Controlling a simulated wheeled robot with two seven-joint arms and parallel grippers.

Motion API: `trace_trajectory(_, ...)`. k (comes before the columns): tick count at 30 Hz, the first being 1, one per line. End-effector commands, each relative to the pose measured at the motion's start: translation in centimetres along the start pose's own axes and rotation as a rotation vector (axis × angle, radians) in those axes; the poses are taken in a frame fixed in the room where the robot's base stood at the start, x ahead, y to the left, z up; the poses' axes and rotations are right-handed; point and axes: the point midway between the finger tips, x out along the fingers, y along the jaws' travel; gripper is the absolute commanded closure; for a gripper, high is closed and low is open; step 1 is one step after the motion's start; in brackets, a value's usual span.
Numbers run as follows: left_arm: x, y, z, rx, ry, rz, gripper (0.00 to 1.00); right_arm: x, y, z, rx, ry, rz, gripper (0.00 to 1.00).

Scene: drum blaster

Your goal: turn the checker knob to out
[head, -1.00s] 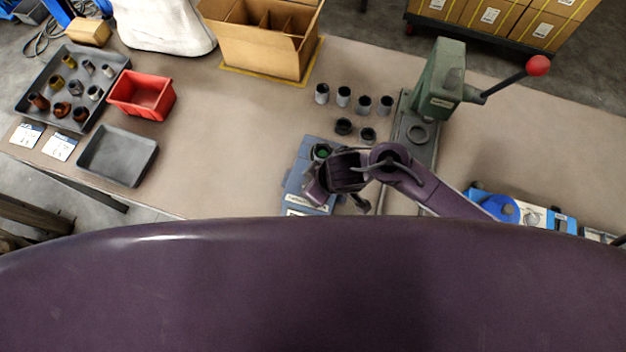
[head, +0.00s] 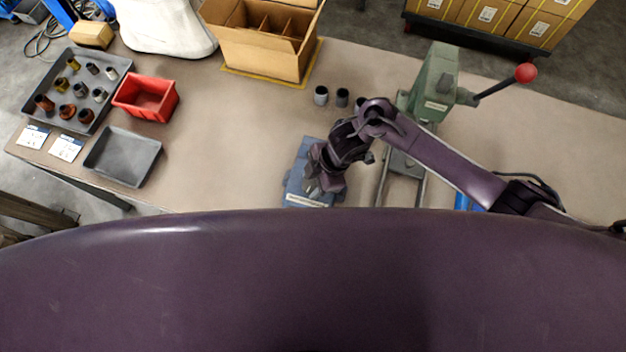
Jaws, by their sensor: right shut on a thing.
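The checker is a blue-grey box (head: 297,180) with a pale label strip at its front edge, on the bench near the middle of the head view. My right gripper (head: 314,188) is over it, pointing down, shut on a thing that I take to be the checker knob. The fingers and wrist hide the knob, so its setting cannot be read. The green ring seen on the box earlier is hidden now. My left gripper is not in view.
A green press (head: 436,82) with a red-balled lever stands right of the checker. Dark cylinders (head: 321,95) stand behind my arm. A red bin (head: 147,98), a grey tray (head: 122,157), a parts tray (head: 50,85) and a carton (head: 262,45) lie left and back.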

Motion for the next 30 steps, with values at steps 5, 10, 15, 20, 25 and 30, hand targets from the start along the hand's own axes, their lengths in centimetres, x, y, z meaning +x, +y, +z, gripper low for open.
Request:
trace_trajectory(5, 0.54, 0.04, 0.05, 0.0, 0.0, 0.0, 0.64, 0.02, 0.24, 0.11, -0.099, -0.002, -0.038, 0.82)
trace_trajectory(10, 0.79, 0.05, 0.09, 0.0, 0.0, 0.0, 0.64, 0.0, 0.26, 0.07, -0.161, -0.002, -0.064, 0.82)
trace_trajectory(15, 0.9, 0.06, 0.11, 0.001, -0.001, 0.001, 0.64, -0.02, 0.25, 0.03, -0.193, -0.002, -0.077, 0.82)
trace_trajectory(20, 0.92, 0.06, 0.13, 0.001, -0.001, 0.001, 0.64, -0.03, 0.22, 0.03, -0.203, -0.002, -0.082, 0.82)
trace_trajectory(25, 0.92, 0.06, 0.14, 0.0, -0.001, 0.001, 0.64, -0.04, 0.21, 0.03, -0.204, -0.002, -0.083, 0.82)
trace_trajectory(30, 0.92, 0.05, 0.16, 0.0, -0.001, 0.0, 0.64, -0.04, 0.21, 0.03, -0.204, -0.002, -0.082, 0.55)
